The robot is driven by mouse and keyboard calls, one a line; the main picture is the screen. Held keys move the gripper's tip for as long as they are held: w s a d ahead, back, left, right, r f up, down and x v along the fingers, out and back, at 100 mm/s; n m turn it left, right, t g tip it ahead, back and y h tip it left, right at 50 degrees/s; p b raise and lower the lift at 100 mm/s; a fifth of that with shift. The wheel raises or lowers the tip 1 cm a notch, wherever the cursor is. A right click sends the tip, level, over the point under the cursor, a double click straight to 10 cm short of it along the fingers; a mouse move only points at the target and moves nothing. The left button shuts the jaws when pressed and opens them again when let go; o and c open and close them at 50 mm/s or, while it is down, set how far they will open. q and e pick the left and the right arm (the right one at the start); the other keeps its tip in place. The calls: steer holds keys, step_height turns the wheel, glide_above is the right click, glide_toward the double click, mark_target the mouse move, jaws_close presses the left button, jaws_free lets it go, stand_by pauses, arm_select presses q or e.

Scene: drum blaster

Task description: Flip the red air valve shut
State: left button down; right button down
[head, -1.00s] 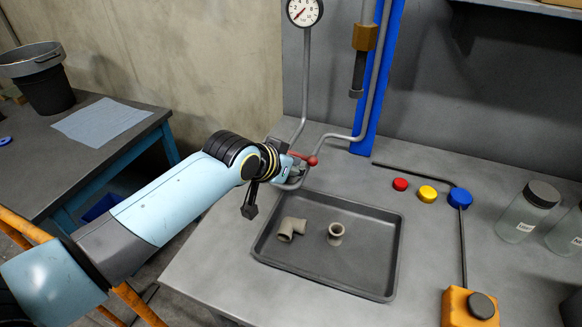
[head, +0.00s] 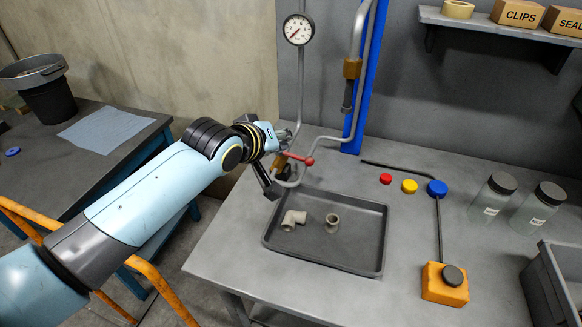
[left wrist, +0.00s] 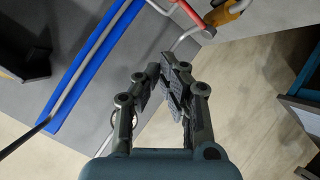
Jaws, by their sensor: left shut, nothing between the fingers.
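The red air valve's lever (head: 298,157) sits on the bent grey pipe at the back left of the bench, above a brass body (head: 280,160). It lies nearly level, its round knob end to the right. My left gripper (head: 286,135) is just above and left of the lever, shut and empty. In the left wrist view my gripper (left wrist: 160,68) has its fingertips together, and part of the red lever (left wrist: 188,10) shows beyond them at the top edge, apart from the fingers. My left arm hides part of the valve surroundings. My right gripper is not in view.
A pressure gauge (head: 298,29) and a blue post (head: 366,75) stand behind the valve. A grey tray (head: 330,262) with two pipe fittings lies in front. Red, yellow and blue buttons (head: 409,187), jars (head: 492,197) and an orange box (head: 444,284) are to the right.

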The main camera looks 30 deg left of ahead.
arm_select(q)
steer(key=s+n+t+b, duration=0.1)
steer(key=n+t+b, duration=0.1)
steer(key=n+b, duration=0.4)
steer(key=n+t+b, duration=0.2)
steer(key=n+b, duration=0.2)
steer(key=b, duration=1.2)
glide_toward(294, 156)
steer(key=shift+y, duration=0.4)
steer(key=w, duration=0.2)
steer(key=w+f, duration=0.1)
steer(key=w, duration=0.1)
steer(key=w+d+f, duration=0.1)
steer(key=w, duration=0.2)
